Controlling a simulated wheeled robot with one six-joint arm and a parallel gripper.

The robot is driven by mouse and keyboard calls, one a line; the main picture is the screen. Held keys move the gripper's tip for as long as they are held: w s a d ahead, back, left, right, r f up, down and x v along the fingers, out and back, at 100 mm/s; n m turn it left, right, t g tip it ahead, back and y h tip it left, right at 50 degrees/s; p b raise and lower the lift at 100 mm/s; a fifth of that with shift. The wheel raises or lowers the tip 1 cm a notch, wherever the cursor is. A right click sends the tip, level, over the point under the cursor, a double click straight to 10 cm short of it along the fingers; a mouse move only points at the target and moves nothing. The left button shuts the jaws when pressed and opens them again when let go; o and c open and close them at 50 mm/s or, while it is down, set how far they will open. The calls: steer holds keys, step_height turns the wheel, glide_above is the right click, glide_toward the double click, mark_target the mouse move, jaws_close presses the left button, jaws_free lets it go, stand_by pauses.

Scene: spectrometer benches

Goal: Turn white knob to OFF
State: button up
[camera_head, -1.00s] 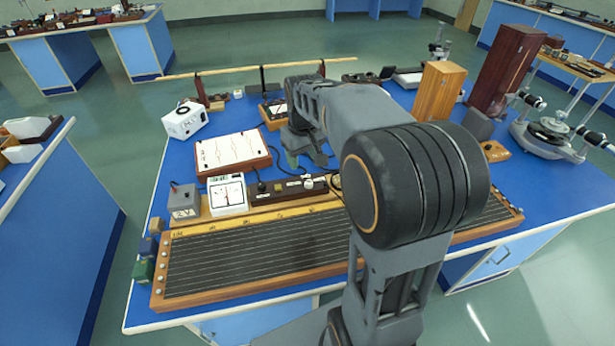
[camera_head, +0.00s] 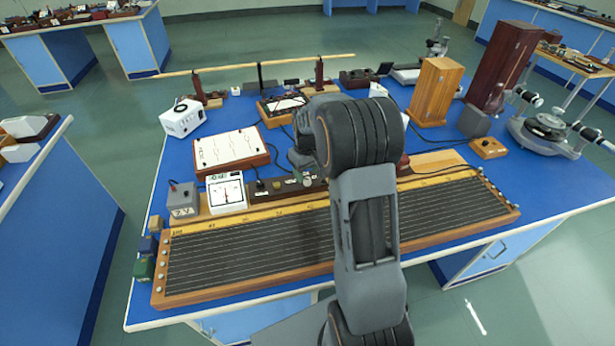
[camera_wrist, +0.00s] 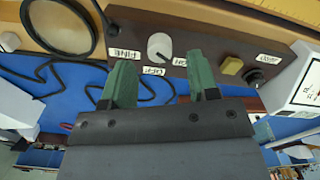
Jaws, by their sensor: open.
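The white knob (camera_wrist: 160,46) sits on a dark brown control box (camera_wrist: 215,38) in the wrist view. Upside-down labels surround it: one reads FINE (camera_wrist: 123,54), and one appears to read OFF (camera_wrist: 153,71). A small mark on the knob points down and to the right; its exact setting is hard to tell. My gripper (camera_wrist: 160,66) is open, with a green finger on each side below the knob, and no contact is visible. In the head view the box (camera_head: 274,186) lies behind the long wired board, with my arm partly over it and my fingertips not clear.
A yellowish square button (camera_wrist: 232,65) is right of the knob, near the right finger. Black cables (camera_wrist: 60,75) lie at left. The long board (camera_head: 250,250), white meter (camera_head: 226,193) and grey box (camera_head: 184,200) stand close by on the blue bench.

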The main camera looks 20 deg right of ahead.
mark_target(307, 181)
steer(key=shift+f, duration=1.35)
steer(key=c, duration=0.9)
